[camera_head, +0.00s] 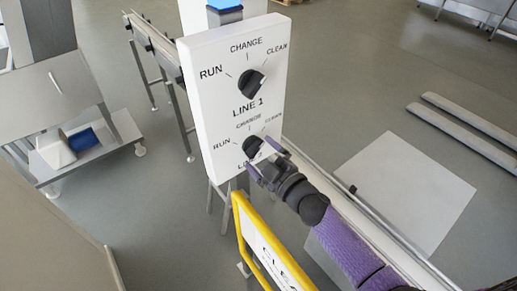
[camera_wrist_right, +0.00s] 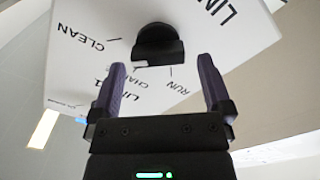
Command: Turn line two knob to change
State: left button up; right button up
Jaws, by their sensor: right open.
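A white control panel (camera_head: 223,125) carries two black knobs. The upper LINE 1 knob (camera_head: 252,83) shows clearly. The lower line two knob (camera_head: 252,146) sits under its own CHANGE label, with RUN to its left and CLEAN to its right. My right gripper (camera_head: 262,159) is at the lower part of the panel, just in front of this knob, and partly covers its label. In the right wrist view the line two knob (camera_wrist_right: 158,45) lies just beyond the open, empty fingertips, roughly centred between them. I cannot tell clearly which label it points to. My left gripper is not in view.
A yellow-framed sign (camera_head: 258,245) stands below the panel, close to my right arm. A metal conveyor frame (camera_head: 152,40) is behind the panel at left. A steel machine (camera_head: 60,95) stands further left.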

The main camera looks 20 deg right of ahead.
jog(key=shift+w+a, duration=0.1)
jog(key=shift+w, duration=0.55)
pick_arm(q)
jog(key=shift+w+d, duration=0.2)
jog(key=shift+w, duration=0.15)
pick_arm(e)
jog(key=shift+a, duration=0.1)
jog(key=shift+w, duration=0.1)
jog(key=c, duration=1.1)
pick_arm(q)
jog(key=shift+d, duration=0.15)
